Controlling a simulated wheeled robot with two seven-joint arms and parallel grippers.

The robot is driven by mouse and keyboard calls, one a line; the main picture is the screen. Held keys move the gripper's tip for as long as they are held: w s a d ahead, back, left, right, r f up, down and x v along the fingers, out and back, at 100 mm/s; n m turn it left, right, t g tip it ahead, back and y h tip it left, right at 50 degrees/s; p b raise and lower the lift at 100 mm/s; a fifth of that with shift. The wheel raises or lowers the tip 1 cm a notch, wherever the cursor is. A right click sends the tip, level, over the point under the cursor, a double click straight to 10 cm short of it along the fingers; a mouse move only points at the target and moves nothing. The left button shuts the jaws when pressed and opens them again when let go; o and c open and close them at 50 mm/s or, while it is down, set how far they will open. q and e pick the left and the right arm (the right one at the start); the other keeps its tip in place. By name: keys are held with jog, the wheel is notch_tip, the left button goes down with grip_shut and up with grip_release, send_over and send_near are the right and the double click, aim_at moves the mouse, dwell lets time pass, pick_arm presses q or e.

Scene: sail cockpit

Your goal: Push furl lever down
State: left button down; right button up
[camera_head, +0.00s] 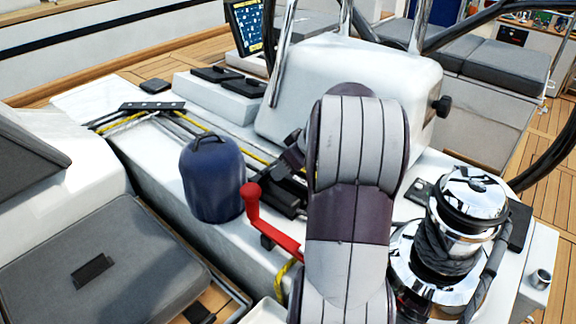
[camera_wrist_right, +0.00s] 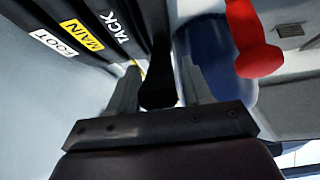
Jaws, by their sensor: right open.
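A row of black clutch levers shows in the wrist view, with labels FOOT (camera_wrist_right: 53,43), MAIN (camera_wrist_right: 82,35) and TACK (camera_wrist_right: 117,28). Another black lever (camera_wrist_right: 158,88) beyond TACK lies between my right gripper's fingers; no label is readable on it, so I cannot tell whether it is the furl lever. My right gripper (camera_wrist_right: 157,78) is open, with one finger on each side of this lever. Contact is unclear. In the head view my right arm partly hides the clutch bank (camera_head: 284,197), and the gripper (camera_head: 285,163) is above it. My left gripper is out of view.
A red handle (camera_head: 270,222) and a covered dark blue winch (camera_head: 212,177) stand close to the left of the clutch bank. A chrome winch (camera_head: 468,215) is right of my arm. The white console (camera_head: 275,110) rises behind.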

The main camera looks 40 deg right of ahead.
jog(key=p+v, duration=0.6)
jog(key=v, duration=0.6)
jog(key=shift+s+r, duration=0.25)
